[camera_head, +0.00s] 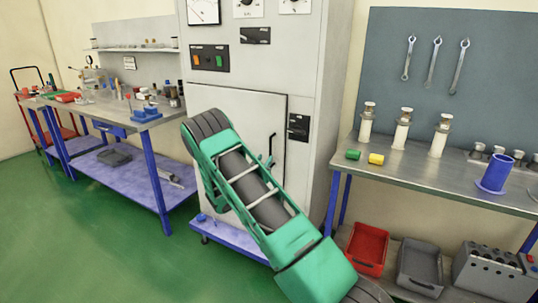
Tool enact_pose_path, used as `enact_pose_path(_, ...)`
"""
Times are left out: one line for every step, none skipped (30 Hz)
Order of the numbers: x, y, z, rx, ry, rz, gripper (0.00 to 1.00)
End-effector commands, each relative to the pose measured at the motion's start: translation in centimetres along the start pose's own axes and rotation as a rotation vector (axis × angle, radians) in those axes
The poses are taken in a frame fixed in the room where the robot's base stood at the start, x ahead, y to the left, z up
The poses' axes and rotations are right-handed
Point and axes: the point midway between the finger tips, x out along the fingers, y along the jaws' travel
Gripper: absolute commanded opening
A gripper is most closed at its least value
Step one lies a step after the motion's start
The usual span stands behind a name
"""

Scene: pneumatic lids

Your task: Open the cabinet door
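The cabinet (325,60) is a tall light-grey unit in the middle of the head view. Its door (262,112) is a pale panel below the instrument section, with a dark line along its right edge. It looks shut or nearly so. A dark upright handle (271,145) shows near the door's right side. My green and black arm crosses in front and hides much of the door's lower left. Small green parts, probably my gripper (264,160), show beside the handle. I cannot tell whether they touch it or how the fingers stand.
A workbench (110,115) with tools stands at the left. Another bench (465,185) at the right holds white cylinders and a blue holder (496,173). A red bin (367,248) and a grey bin (420,268) sit below it. Green floor (110,240) is clear at the left front.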

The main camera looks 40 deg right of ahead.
Motion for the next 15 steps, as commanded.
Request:
enact_pose_path(0.9, 0.1, 0.0, 0.001, 0.001, 0.002, 0.29)
enact_pose_path(1.5, 0.1, -0.1, 0.002, 0.002, 0.002, 0.29)
enact_pose_path(2.2, 0.1, 0.0, 0.001, 0.0, 0.002, 0.29)
enact_pose_path(2.7, 0.1, 0.0, 0.002, 0.001, 0.002, 0.29)
enact_pose_path(3.3, 0.1, 0.0, 0.001, 0.001, 0.002, 0.29)
enact_pose_path(4.0, 0.1, 0.0, 0.002, 0.001, 0.001, 0.29)
enact_pose_path(4.5, 0.1, 0.0, 0.001, 0.001, 0.002, 0.29)
enact_pose_path(5.0, 0.1, 0.0, 0.001, 0.0, 0.001, 0.29)
enact_pose_path(5.7, 0.1, 0.0, 0.002, 0.001, 0.002, 0.29)
enact_pose_path(6.1, 0.1, -0.1, 0.001, 0.001, 0.002, 0.29)
enact_pose_path(6.6, 0.1, -0.1, 0.001, 0.001, 0.001, 0.29)
enact_pose_path(7.1, 0.1, 0.0, 0.001, 0.001, 0.002, 0.29)
enact_pose_path(7.4, 0.1, 0.0, 0.0, 0.0, 0.002, 0.29)
enact_pose_path(7.7, 0.1, 0.0, 0.0, 0.0, 0.001, 0.29)
enact_pose_path(8.0, 0.1, 0.1, 0.0, -0.001, 0.001, 0.29)
